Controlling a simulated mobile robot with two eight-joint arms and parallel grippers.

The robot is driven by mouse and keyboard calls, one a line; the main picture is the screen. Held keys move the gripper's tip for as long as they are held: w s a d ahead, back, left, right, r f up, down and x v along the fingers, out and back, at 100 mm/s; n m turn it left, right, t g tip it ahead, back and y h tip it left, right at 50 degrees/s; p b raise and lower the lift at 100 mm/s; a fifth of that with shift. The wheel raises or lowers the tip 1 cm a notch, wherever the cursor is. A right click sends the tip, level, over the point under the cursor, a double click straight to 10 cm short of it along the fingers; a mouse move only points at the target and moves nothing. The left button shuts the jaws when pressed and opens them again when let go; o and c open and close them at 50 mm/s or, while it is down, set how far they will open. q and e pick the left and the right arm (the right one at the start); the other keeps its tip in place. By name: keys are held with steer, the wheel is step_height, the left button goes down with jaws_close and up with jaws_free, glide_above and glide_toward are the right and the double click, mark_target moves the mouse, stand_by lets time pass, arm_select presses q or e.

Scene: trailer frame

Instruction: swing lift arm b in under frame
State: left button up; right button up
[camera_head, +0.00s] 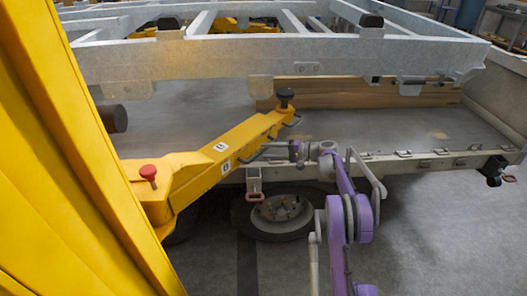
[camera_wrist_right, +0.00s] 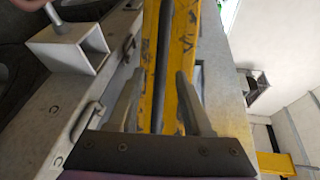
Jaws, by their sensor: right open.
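The yellow lift arm (camera_head: 215,158) runs from the yellow post at left toward the trailer frame (camera_head: 250,58). Its tip, with a round black pad (camera_head: 285,95), is near the frame's front rail. Small white labels on the arm are too small to read surely. A dark bar handle (camera_head: 258,152) runs along its side. My right gripper (camera_head: 292,150) is beside this handle. In the right wrist view my right gripper (camera_wrist_right: 157,88) is open, with the dark bar (camera_wrist_right: 163,60) appearing between its fingers and the yellow arm behind. Contact cannot be told. My left gripper is out of view.
The yellow post (camera_head: 75,150) fills the left side. A red knob (camera_head: 148,172) stands on the arm's base. A grey flatbed (camera_head: 390,130) with wooden boards (camera_head: 375,94) lies under the frame. A wheel (camera_head: 280,213) is below its edge. Floor at lower right is clear.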

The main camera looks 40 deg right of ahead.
steer(key=v, duration=0.8)
